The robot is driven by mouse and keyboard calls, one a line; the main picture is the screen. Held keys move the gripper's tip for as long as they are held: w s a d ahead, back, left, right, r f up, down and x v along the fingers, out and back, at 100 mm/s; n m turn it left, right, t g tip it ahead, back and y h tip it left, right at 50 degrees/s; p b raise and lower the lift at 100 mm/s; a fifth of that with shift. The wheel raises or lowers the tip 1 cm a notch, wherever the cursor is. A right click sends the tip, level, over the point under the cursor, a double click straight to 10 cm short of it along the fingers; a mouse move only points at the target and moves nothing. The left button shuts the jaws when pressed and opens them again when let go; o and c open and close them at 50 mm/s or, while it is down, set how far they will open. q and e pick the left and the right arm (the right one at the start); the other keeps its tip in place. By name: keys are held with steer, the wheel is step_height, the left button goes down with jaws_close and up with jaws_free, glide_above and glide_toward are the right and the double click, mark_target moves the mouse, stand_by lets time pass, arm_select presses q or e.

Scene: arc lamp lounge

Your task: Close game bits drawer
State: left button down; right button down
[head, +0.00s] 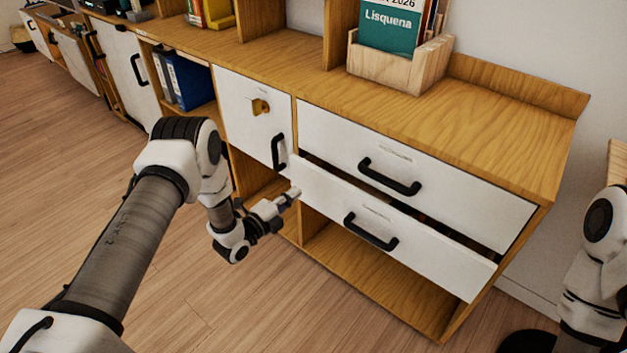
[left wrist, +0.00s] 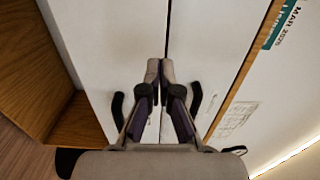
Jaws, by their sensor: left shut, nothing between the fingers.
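The white lower drawer (head: 330,203) with a black bar handle (head: 370,231) stands partly pulled out of the wooden cabinet, with a dark gap along its top edge. The upper drawer (head: 430,172) above it looks shut. Their labels are too small to read, so I cannot tell by name which is the game bits drawer. My left gripper (head: 292,194) is shut and empty, at the left end of the lower drawer's front; contact is unclear. In the left wrist view its closed fingers (left wrist: 160,66) point at the drawer fronts, between two black handles. My right gripper is out of view.
A small white cabinet door (head: 250,112) with a black handle is left of the drawers. An open shelf (head: 360,262) lies below them. A wooden box (head: 400,66) of booklets stands on top. Wood floor is clear in front. My right arm shows at the right edge.

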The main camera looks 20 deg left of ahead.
mark_target(317, 172)
arm_select(q)
steer(key=b+x, duration=0.1)
steer(key=x, duration=0.5)
steer(key=shift+w+d+f, duration=0.1)
steer(key=shift+w, duration=0.3)
steer(key=shift+w+d, duration=0.2)
steer(key=shift+w, duration=0.4)
steer(key=shift+w+b, duration=0.1)
steer(key=shift+b, duration=0.2)
steer(key=b+x, duration=0.3)
steer(key=x, duration=0.1)
steer(key=shift+w+d+f, duration=0.1)
steer(key=shift+w+d, duration=0.05)
steer(key=shift+w, duration=0.1)
steer(key=shift+r, duration=0.4)
